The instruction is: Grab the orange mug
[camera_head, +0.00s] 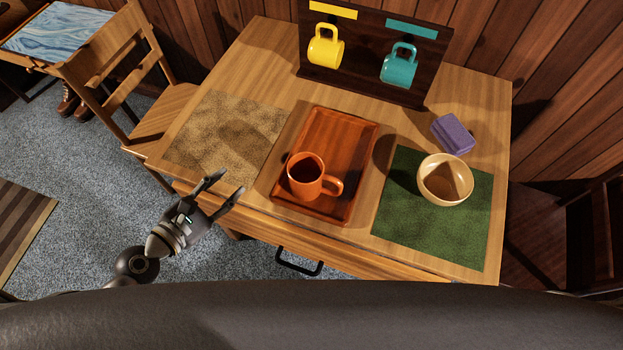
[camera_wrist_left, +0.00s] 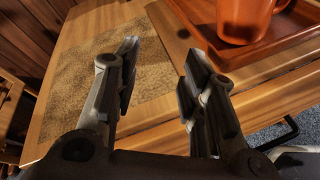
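The orange mug (camera_head: 305,176) stands upright on the wooden tray (camera_head: 347,134) in the middle of the table, its handle pointing right. It also shows in the left wrist view (camera_wrist_left: 243,18) at the top right, partly cut off by the frame. My left gripper (camera_head: 226,186) is open and empty, left of the mug at the table's front left edge. Its two fingers are spread apart in the left wrist view (camera_wrist_left: 160,75), with the tan mat and table beyond them. My right gripper is not in view.
A tan mat (camera_head: 226,138) lies left of the tray. A rack (camera_head: 358,62) holds a yellow mug (camera_head: 325,46) and a teal mug (camera_head: 399,66). A chair (camera_head: 135,70) stands left.

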